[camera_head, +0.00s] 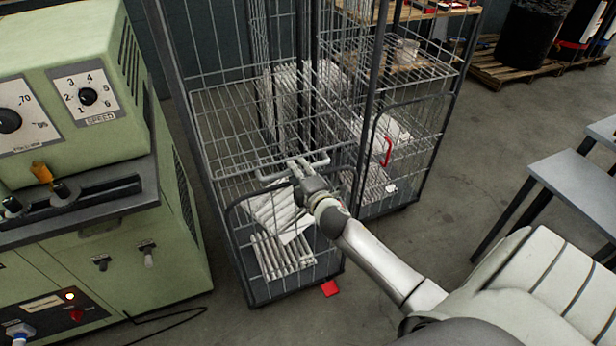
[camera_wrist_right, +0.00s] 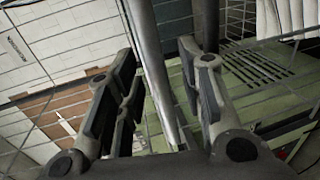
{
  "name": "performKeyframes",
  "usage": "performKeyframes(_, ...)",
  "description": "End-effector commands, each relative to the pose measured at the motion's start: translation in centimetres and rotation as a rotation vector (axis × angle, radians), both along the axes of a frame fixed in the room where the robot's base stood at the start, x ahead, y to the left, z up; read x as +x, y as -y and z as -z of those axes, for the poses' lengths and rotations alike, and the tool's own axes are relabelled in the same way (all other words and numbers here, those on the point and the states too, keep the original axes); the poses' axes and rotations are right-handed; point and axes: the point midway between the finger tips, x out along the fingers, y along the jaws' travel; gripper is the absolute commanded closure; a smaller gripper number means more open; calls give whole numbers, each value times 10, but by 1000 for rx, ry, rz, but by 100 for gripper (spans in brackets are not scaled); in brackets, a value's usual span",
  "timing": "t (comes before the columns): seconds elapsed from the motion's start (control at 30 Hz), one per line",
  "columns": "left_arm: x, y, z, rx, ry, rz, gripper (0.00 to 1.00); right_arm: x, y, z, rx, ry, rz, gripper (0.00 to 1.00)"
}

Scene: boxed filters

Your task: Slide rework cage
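A wire cage (camera_head: 222,118) with dark posts stands in the middle of the head view, with pale pleated filters (camera_head: 283,255) low inside it. A second wire cage (camera_head: 440,68) with shelves stands against its right side. I cannot tell by a label which is the rework cage. My right gripper (camera_head: 292,172) is at the front of the left cage, at its upper front bars. In the right wrist view its two fingers (camera_wrist_right: 158,100) are spread apart, with a grey post (camera_wrist_right: 153,75) between them; contact is unclear. My left gripper is out of view.
A green machine (camera_head: 120,250) with dials stands close on the cage's left. A red piece (camera_head: 330,288) lies at the cage's front corner. Grey tables (camera_head: 580,185) are at the right, and a pallet (camera_head: 490,68) is behind. Floor (camera_head: 455,205) is clear between cages and tables.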

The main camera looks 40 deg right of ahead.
Motion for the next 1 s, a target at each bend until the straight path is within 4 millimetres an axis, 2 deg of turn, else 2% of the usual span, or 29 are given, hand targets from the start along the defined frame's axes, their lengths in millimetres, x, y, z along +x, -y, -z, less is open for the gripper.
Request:
performKeyframes(0.4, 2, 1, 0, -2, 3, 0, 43, -68, -16, -14, 0, -2, 1, 65)
performKeyframes(0.6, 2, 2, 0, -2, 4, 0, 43, -93, -22, -19, 1, -1, 0, 65)
performKeyframes(0.8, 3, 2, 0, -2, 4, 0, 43, -104, -24, -22, 0, 0, 1, 65)
performKeyframes(1.0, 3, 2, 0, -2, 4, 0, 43, -105, -25, -23, 0, 1, 1, 65)
